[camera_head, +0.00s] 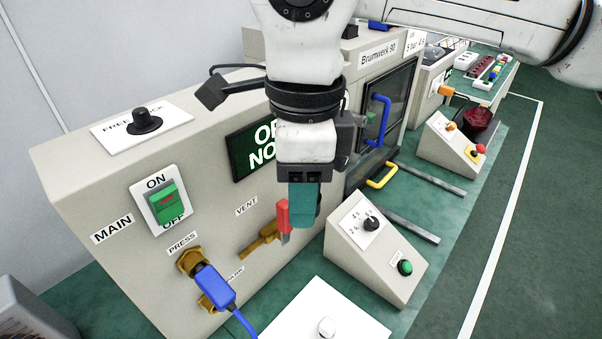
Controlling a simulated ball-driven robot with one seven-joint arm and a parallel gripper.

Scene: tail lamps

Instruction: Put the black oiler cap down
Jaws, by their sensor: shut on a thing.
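My gripper (304,222) hangs in front of the beige panel, fingers pointing down, beside the red lever. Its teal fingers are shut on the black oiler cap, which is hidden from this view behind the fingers. A black knob (145,122) sits on a white plate marked "FREE" on top of the left cabinet. I cannot tell whether this knob has to do with the oiler.
The beige cabinet (90,180) carries a green MAIN switch (165,203), a blue plug (214,287) and a red lever (284,220). A sloped control box (372,245) stands right of my gripper. A white plate (300,318) with a small white knob lies in front.

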